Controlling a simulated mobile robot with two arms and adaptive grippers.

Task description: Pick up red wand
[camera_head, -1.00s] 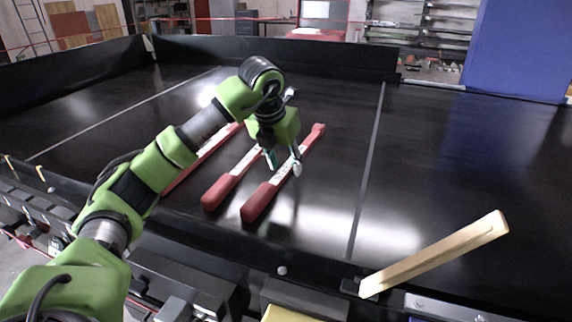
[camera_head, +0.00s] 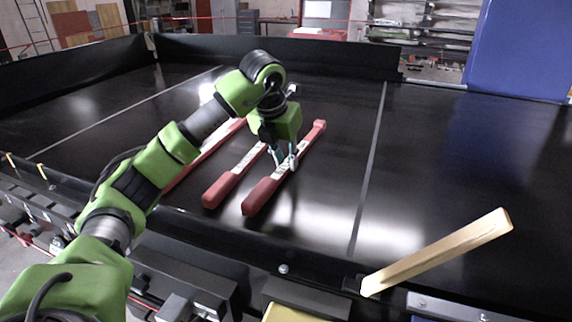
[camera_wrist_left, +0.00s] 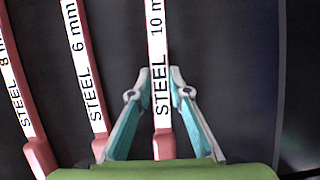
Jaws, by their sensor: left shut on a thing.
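Three red wands with white labels lie side by side on the black conveyor belt. The rightmost wand (camera_head: 260,197) carries the label "STEEL 10 m…", cut off at the edge of the left wrist view (camera_wrist_left: 157,45). My left gripper (camera_head: 285,163) is shut on this wand around its labelled middle. In the left wrist view the two fingers (camera_wrist_left: 159,74) stand on either side of it. The middle wand (camera_head: 217,191) reads "STEEL 6 mm" and lies just left of the gripper. The left wand (camera_head: 186,173) is partly hidden behind my arm. My right gripper is not in view.
The belt (camera_head: 450,160) is bare to the right of the wands. Black side walls (camera_head: 290,58) bound it at the back and left. A pale wooden bar (camera_head: 437,252) sticks up at a slant from the front edge. A blue panel (camera_head: 520,45) stands at back right.

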